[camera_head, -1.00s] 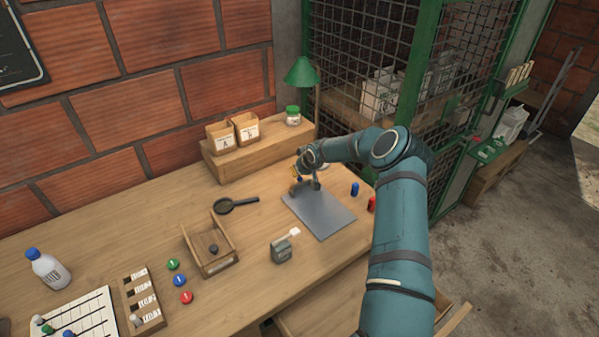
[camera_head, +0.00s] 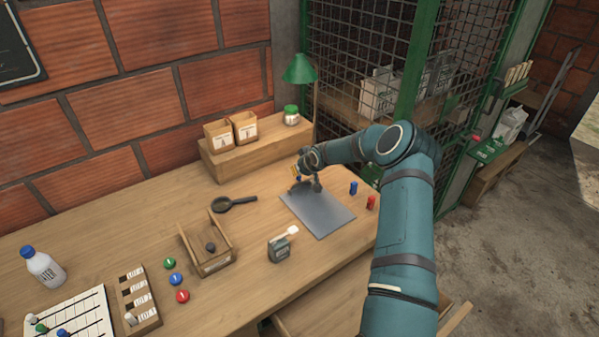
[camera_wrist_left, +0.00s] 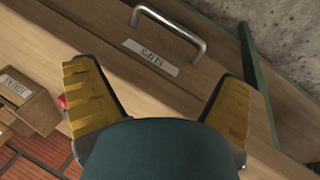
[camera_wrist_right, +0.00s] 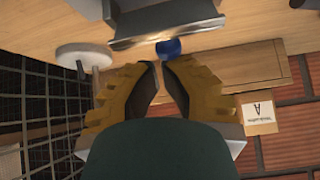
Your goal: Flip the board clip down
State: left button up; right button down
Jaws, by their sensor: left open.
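The grey board (camera_head: 318,214) lies flat on the wooden bench, below my right gripper (camera_head: 300,175). The clip is at the board's far edge, partly hidden by my gripper. In the right wrist view, a grey metal piece (camera_wrist_right: 165,22), seemingly the clip, stands just beyond my right fingertips (camera_wrist_right: 160,66). The fingers are close together with nothing visible between them; contact with the metal cannot be told. My left gripper (camera_wrist_left: 160,95) shows only in its wrist view, open and empty above the bench front, near a drawer handle (camera_wrist_left: 170,28).
A blue object (camera_wrist_right: 168,47) sits just past the right fingertips. A green lamp (camera_head: 300,70) and wooden riser (camera_head: 250,150) stand behind the board. Blue (camera_head: 353,188) and red (camera_head: 371,202) pieces stand right of it; a small grey container (camera_head: 279,249) is in front.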

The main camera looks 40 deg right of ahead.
jog(key=shift+s+a+b, duration=0.1)
jog(key=shift+s+b, duration=0.75)
jog(key=shift+b, duration=0.25)
jog(key=t, duration=0.1)
jog(key=s+t+b, duration=0.1)
jog(key=t, duration=0.1)
jog(key=shift+f, duration=0.2)
jog(key=shift+s+t+h+b, duration=0.15)
jog(key=shift+t+h+b, duration=0.15)
jog(key=shift+t+b, duration=0.4)
jog(key=shift+a+r, duration=0.1)
jog(key=shift+r, duration=0.05)
pick_arm(q)
jog(key=shift+g, duration=0.3)
jog(key=f, duration=0.1)
jog(key=s+f, duration=0.1)
jog(key=f, duration=0.1)
jog(key=s+f, duration=0.1)
jog(key=f, duration=0.1)
jog(key=shift+d, duration=0.1)
jog(key=shift+r, duration=0.15)
pick_arm(e)
jog(key=shift+r, duration=0.2)
jog(key=shift+r+p, duration=0.4)
jog(key=shift+r, duration=0.25)
pick_arm(q)
jog(key=shift+r, duration=0.35)
